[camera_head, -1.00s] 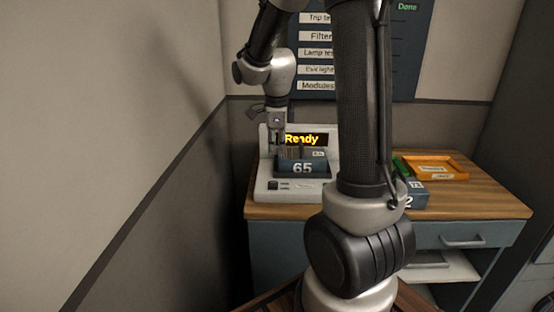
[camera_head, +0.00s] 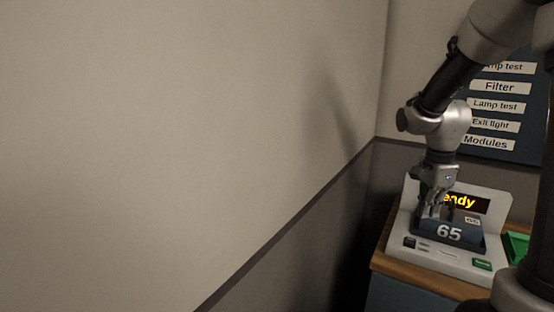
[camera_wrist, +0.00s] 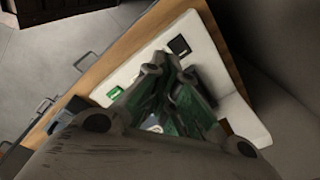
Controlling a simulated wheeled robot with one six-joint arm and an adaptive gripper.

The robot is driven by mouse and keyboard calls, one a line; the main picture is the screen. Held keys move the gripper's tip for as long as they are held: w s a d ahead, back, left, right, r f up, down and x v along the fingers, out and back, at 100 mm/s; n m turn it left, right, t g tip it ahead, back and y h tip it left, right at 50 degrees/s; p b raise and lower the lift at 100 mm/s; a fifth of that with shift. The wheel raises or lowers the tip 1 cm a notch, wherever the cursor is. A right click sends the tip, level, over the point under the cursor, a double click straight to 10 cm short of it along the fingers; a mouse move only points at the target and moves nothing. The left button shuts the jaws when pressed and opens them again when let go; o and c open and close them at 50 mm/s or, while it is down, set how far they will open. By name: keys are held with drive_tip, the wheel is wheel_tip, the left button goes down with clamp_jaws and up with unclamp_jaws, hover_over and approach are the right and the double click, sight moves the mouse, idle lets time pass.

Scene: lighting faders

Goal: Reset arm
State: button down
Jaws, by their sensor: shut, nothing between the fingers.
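My gripper (camera_head: 436,208) points down just above or in front of the dark module marked 65 (camera_head: 450,233), in the head view. The module sits in a light grey tester unit (camera_head: 425,258) whose screen (camera_head: 466,202) shows yellow text, partly hidden by my gripper. In the wrist view my gripper's fingers (camera_wrist: 168,66) are close together over the unit, with nothing visible between them. I cannot tell whether the fingertips touch the module. My arm reaches in from the upper right and is bent at several joints.
The unit stands on a wooden-topped cabinet (camera_head: 384,262). A green tray (camera_head: 517,246) is to its right. A blue board (camera_head: 503,146) with labels hangs on the back wall. A bare wall (camera_head: 180,130) fills the left side.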

drive_tip(key=s+a+r+n+t, duration=0.2)
drive_tip(key=s+r+n, duration=0.3)
drive_tip(key=s+n, duration=0.4)
drive_tip(key=s+a+r+n+t, duration=0.2)
drive_tip(key=s+r+n, duration=0.4)
drive_tip(key=s+n, duration=0.2)
drive_tip(key=shift+s+a+r+n+y, duration=0.15)
drive_tip(key=shift+s+a+n+y, duration=0.2)
drive_tip(key=shift+s, duration=0.55)
